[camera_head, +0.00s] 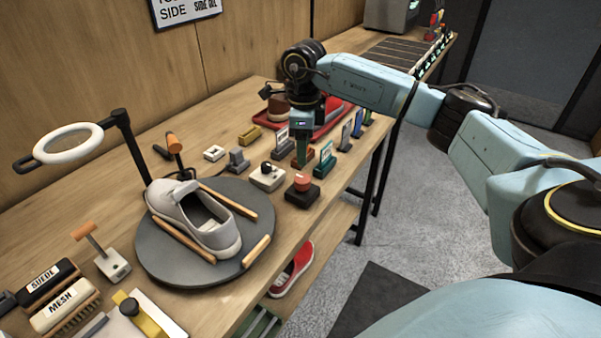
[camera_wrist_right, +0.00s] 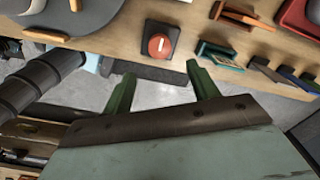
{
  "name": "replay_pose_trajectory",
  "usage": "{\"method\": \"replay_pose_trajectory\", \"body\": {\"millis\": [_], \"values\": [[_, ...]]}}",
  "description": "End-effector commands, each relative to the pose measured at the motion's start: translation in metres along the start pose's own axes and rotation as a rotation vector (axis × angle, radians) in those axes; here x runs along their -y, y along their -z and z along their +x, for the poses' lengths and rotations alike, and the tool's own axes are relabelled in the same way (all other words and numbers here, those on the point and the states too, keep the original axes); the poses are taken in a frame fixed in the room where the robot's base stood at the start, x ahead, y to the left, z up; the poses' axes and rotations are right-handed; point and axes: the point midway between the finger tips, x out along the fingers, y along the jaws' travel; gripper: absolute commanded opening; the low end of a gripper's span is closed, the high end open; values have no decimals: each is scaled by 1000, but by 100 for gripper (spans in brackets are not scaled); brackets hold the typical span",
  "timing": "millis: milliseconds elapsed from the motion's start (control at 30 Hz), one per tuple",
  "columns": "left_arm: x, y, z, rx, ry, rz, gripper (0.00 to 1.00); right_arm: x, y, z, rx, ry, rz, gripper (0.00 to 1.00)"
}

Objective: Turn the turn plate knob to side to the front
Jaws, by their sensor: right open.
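A round red knob (camera_head: 302,182) sits on a black square base by the table's front edge, right of the grey turn plate (camera_head: 160,258). It also shows in the right wrist view (camera_wrist_right: 159,45), with a pale mark on its face. A white box with a dark knob (camera_head: 266,177) stands just left of it. I cannot tell from any label which knob drives the plate. A light grey sneaker (camera_head: 218,240) lies on the plate between wooden bars. My right gripper (camera_head: 302,158) points down behind the red knob; its green fingers (camera_wrist_right: 158,84) are open and empty, apart from it. My left gripper is out of view.
Several small coloured stands (camera_head: 325,160) and a red tray (camera_head: 330,128) are near my right gripper. A ring lamp (camera_head: 70,143) stands behind the plate. Brushes marked SUEDE and MESH (camera_head: 62,303) lie at lower left. A red shoe (camera_head: 292,271) is on the lower shelf.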

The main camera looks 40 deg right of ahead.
Motion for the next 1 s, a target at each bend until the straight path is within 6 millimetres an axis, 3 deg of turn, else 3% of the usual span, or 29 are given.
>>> {"method": "replay_pose_trajectory", "body": {"millis": [167,400,567,833,1000], "values": [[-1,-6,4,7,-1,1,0,-1,0,42,-2,-3,-2,59],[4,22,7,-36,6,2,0,-1,-1,77,0,-2,-1,59],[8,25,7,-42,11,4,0,-1,-1,87,1,-2,-1,59],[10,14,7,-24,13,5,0,-1,-1,88,2,-1,-2,59],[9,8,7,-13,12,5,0,-1,-1,88,2,-1,-2,40]]}}
